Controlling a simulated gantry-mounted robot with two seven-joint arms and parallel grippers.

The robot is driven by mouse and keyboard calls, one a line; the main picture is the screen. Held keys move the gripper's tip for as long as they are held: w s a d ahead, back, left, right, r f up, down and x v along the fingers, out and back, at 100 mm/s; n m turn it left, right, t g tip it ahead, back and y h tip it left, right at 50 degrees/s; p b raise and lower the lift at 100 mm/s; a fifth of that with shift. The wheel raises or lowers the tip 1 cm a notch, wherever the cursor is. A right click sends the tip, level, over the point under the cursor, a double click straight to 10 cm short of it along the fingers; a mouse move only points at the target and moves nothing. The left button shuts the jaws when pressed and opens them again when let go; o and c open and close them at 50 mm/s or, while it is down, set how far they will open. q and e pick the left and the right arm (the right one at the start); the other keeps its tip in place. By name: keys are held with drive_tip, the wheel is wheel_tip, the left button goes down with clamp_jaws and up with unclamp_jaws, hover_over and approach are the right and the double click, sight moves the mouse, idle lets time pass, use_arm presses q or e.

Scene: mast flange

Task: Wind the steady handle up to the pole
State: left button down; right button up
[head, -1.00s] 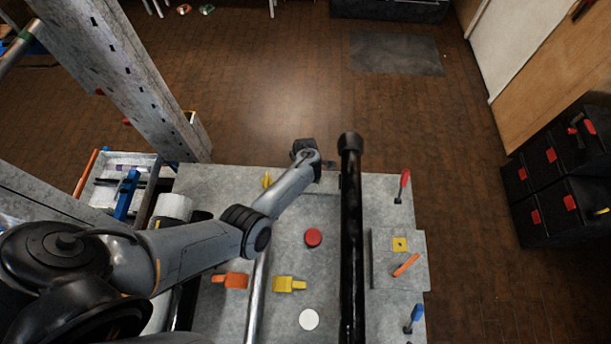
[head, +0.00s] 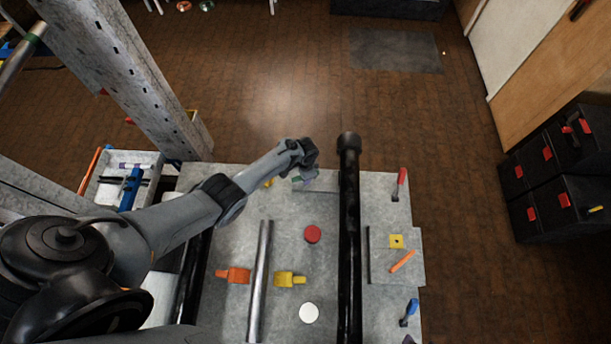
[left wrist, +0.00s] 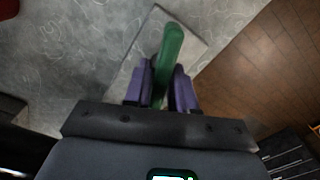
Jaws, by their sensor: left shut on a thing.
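My left gripper (head: 304,181) is at the far end of the table, just left of the black pole (head: 349,240). In the left wrist view its purple fingers (left wrist: 160,82) are shut on a green handle (left wrist: 172,45), which sticks out beyond the fingertips. In the head view the wrist hides most of the handle. A flat grey plate (left wrist: 193,45) lies under the handle in the left wrist view. The pole runs lengthwise over the table. I cannot tell whether the handle's far end touches anything. My right gripper is not in view.
On the grey table (head: 225,310) lie a silver rod (head: 260,285), an orange piece (head: 235,275), a yellow piece (head: 288,279), a red disc (head: 312,234) and a white disc (head: 309,313). Right of the pole are a red-handled tool (head: 401,180) and a blue-handled tool (head: 410,310).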

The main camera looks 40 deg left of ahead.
use_arm(q)
drive_tip(key=shift+m, duration=0.8)
drive_tip(key=c, duration=1.4)
unclamp_jaws()
drive_tip(key=shift+m, duration=0.4)
drive_tip(key=o, duration=0.4)
drive_tip(key=shift+c, duration=0.2)
drive_tip(key=shift+r+p, duration=0.45)
drive_tip(key=shift+r, duration=0.05)
wheel_tip(320, 180, up, 4)
drive_tip(key=p, duration=0.4)
